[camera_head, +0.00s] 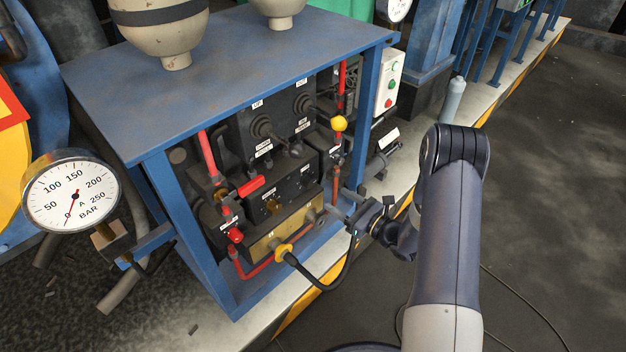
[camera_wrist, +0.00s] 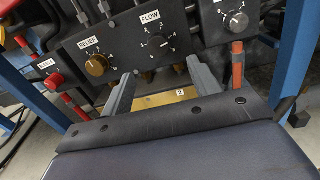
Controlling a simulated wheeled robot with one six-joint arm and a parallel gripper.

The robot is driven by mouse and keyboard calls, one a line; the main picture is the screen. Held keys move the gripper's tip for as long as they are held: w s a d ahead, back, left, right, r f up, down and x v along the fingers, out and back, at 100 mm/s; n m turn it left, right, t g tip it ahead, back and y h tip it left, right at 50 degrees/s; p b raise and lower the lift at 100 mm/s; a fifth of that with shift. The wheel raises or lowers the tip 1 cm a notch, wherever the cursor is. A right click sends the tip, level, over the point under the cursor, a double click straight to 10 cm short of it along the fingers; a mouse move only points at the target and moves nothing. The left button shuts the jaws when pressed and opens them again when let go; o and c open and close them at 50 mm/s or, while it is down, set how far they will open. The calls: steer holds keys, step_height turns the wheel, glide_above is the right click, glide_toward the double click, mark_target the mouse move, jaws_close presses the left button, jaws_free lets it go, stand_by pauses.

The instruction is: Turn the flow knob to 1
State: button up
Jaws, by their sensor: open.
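The flow knob (camera_wrist: 158,44) is a round black knob on a black panel in the wrist view, under a white FLOW label (camera_wrist: 150,18). Numbers ring it; its exact setting is too small to read surely. My gripper (camera_wrist: 162,68) is open, with one grey finger on each side below the knob. The fingers appear apart from the knob, and nothing is between them. In the head view my gripper (camera_head: 340,208) is at the front right of the blue frame, close to the panel. The flow knob is too small to make out surely there.
A red knob (camera_wrist: 54,81) is farther left. The blue frame (camera_head: 184,225) borders the panel.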

mark_target(312, 184)
steer(key=b+x, duration=0.1)
steer(key=x, duration=0.8)
steer(key=shift+w+a, duration=0.1)
steer(key=shift+a, duration=0.25)
steer(key=c, duration=1)
